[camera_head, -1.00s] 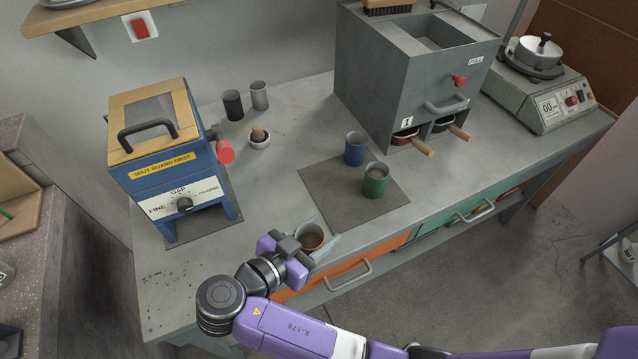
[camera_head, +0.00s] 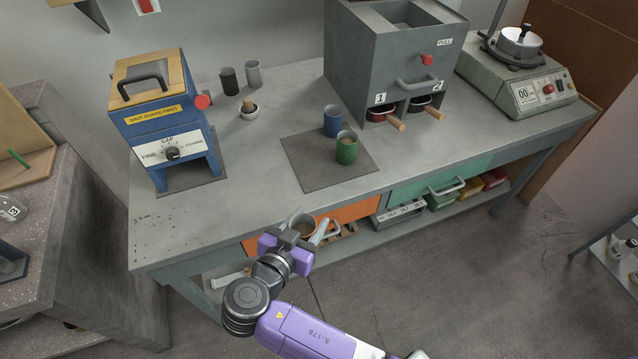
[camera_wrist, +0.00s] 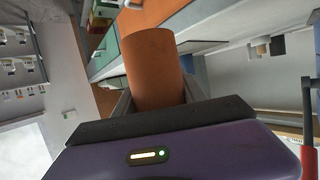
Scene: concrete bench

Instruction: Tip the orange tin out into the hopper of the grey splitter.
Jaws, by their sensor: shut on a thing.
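My gripper (camera_head: 308,232) is shut on the orange tin (camera_head: 303,226), just in front of the bench's front edge in the head view. The tin's open top faces up and brown contents show inside. In the wrist view the tin (camera_wrist: 153,68) is a plain orange cylinder between the fingers. The grey splitter (camera_head: 352,62) is a large box at the back of the bench, right of and beyond my gripper. Its open rectangular hopper (camera_head: 405,14) is on top. Two red-and-black pans with wooden handles sit in its lower openings, marked 1 and 2.
Green (camera_head: 346,152) and blue (camera_head: 332,124) tins stand on a dark mat (camera_head: 310,172) before the splitter. A blue grinder (camera_head: 165,130) stands left, with two dark and grey cups (camera_head: 229,80) behind. A sieve shaker (camera_head: 525,95) stands right. The floor before the bench is clear.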

